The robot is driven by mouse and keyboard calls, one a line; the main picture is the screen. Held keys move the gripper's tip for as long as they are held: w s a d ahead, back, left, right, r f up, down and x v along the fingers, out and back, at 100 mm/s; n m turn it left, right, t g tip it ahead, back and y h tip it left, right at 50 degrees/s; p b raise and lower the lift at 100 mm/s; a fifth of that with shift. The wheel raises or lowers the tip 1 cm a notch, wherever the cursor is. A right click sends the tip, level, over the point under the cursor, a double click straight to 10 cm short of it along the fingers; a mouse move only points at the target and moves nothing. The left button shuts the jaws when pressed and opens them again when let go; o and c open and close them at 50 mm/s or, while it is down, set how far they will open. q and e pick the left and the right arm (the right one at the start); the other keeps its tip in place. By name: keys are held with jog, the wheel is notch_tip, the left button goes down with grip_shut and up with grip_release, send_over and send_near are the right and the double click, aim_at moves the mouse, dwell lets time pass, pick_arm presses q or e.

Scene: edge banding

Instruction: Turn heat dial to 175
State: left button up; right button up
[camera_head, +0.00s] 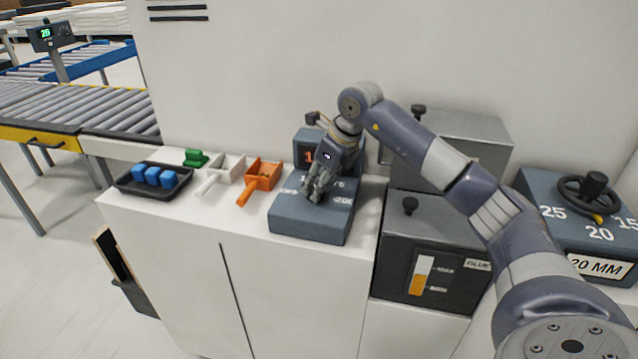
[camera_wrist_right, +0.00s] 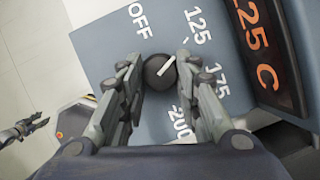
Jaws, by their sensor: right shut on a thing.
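The heat dial (camera_wrist_right: 160,70) is a round dark knob with a white pointer line on a blue-grey control box (camera_head: 310,228). In the right wrist view the pointer slants up and right, toward the 125 mark (camera_wrist_right: 197,27). The 175 mark (camera_wrist_right: 221,80) lies right of the knob. My right gripper (camera_head: 315,196) is over the box, its fingers (camera_wrist_right: 164,76) shut on the knob from both sides. In the head view the gripper hides the knob. The orange display (camera_wrist_right: 258,50) ends in "25 C". My left gripper (camera_wrist_right: 36,123) shows small at the left edge of the wrist view, too small to judge.
A black tray with blue blocks (camera_head: 152,176), a green piece (camera_head: 196,158), a white scoop (camera_head: 215,180) and an orange scoop (camera_head: 260,180) stand left of the box. The glue unit (camera_head: 400,250) is close on the right. A white wall (camera_head: 240,70) rises behind.

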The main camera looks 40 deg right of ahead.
jog(key=m, duration=0.2)
jog(key=m+h, duration=0.2)
jog(key=m, duration=0.1)
jog(key=shift+a+m+b, duration=0.25)
jog(key=shift+m+b, duration=0.05)
jog(key=m+h, duration=0.1)
jog(key=m, duration=0.1)
jog(key=m+h+b, duration=0.1)
jog(key=m, duration=0.2)
jog(key=shift+w+a, duration=0.1)
jog(key=shift+a, duration=0.1)
jog(key=shift+m, duration=0.4)
jog(key=shift+r, duration=0.1)
jog(key=o, duration=1.1)
jog(key=shift+r, duration=0.15)
jog(key=v, duration=1.1)
jog(key=shift+a+r, duration=0.2)
jog(key=shift+r, duration=0.05)
